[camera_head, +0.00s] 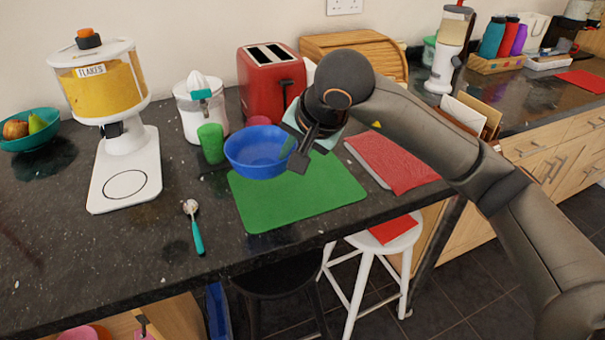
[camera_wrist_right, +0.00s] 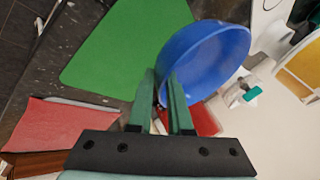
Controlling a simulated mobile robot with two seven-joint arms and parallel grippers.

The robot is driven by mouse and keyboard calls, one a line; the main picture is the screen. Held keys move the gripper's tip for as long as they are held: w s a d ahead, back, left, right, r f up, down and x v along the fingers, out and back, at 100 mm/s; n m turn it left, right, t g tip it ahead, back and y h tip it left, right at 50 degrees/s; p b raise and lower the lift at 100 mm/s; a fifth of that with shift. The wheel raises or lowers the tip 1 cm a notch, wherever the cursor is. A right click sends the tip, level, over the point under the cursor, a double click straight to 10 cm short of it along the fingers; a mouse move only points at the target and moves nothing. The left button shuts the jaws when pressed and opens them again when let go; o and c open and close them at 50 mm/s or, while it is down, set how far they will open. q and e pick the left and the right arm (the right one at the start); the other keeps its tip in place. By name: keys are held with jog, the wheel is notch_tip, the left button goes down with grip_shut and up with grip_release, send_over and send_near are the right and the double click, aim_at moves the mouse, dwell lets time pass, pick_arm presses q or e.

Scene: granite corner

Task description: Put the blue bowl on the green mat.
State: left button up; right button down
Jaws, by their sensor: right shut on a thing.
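The blue bowl (camera_head: 252,158) is upright or nearly so at the back left part of the green mat (camera_head: 290,195), overlapping its edge in the head view. I cannot tell whether it touches the mat or hangs just above it. My right gripper (camera_head: 298,158) is shut on the bowl's right rim. In the right wrist view the bowl (camera_wrist_right: 205,60) lies at the fingertips (camera_wrist_right: 168,85), and the mat (camera_wrist_right: 125,45) is mostly bare beside it. My left gripper is not in view.
A green cup (camera_head: 211,143) stands close to the bowl's left. A red toaster (camera_head: 270,85) and a white juicer (camera_head: 198,110) stand behind. A red cloth (camera_head: 392,162) lies right of the mat. A spoon (camera_head: 195,228) lies left of it. The counter's front edge is near the mat.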

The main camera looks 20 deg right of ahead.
jog(key=f, duration=0.1)
jog(key=w+d+f, duration=0.2)
jog(key=shift+d+f, duration=0.15)
jog(key=shift+f, duration=0.15)
jog(key=shift+w+d+f, duration=0.1)
jog(key=shift+d+f, duration=0.05)
jog(key=shift+f, duration=0.8)
jog(key=shift+w+d+f, duration=0.1)
jog(key=shift+f, duration=0.85)
jog(key=shift+f, duration=0.15)
jog(key=c, duration=0.8)
grip_release()
jog(key=shift+s, duration=0.1)
jog(key=shift+c, duration=0.2)
jog(key=shift+r, duration=0.25)
jog(key=v, duration=1.1)
jog(key=shift+s+r, duration=0.25)
jog(key=shift+s, duration=0.05)
